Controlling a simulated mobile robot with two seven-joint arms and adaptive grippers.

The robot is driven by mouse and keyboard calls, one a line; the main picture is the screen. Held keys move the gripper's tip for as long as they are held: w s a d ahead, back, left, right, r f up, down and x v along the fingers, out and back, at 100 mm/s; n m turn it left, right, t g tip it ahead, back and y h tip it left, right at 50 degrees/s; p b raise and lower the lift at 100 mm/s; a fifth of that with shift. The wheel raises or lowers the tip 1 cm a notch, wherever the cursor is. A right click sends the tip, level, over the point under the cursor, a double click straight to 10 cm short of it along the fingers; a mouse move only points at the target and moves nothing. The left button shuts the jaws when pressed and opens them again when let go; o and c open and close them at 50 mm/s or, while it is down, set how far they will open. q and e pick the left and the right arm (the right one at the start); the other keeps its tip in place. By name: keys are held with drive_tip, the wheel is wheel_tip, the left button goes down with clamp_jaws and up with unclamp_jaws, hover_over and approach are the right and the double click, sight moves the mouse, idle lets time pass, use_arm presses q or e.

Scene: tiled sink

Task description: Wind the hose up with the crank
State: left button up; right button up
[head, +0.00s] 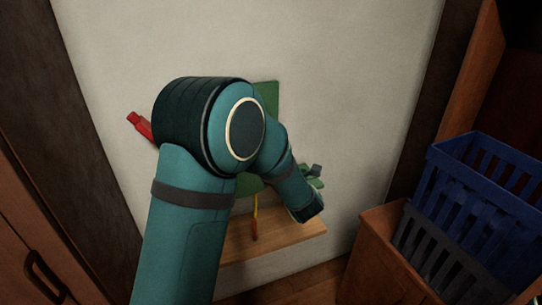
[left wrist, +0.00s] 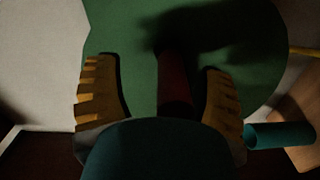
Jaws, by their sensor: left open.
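The green hose reel (head: 267,95) is on the pale wall in the head view, mostly hidden behind my left arm. Its green disc (left wrist: 235,80) fills much of the left wrist view. My left gripper (left wrist: 160,66) is open in front of the disc. A dark red cylinder (left wrist: 174,85), which looks like the crank's grip, lies between the two yellow fingers, with gaps on both sides. In the head view a red piece (head: 139,125) sticks out at the left; I cannot tell whether it is the same part. A yellow-orange hose end (head: 255,222) hangs below the reel. My right gripper is not in view.
A wooden ledge (head: 285,236) juts out below the reel. A blue crate (head: 490,190) and a dark grey crate (head: 432,255) stand on a wooden cabinet at the right. A wooden door with a handle (head: 45,275) is at the lower left.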

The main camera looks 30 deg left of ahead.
use_arm(q)
drive_tip(key=v, duration=0.8)
idle(0.7)
idle(0.3)
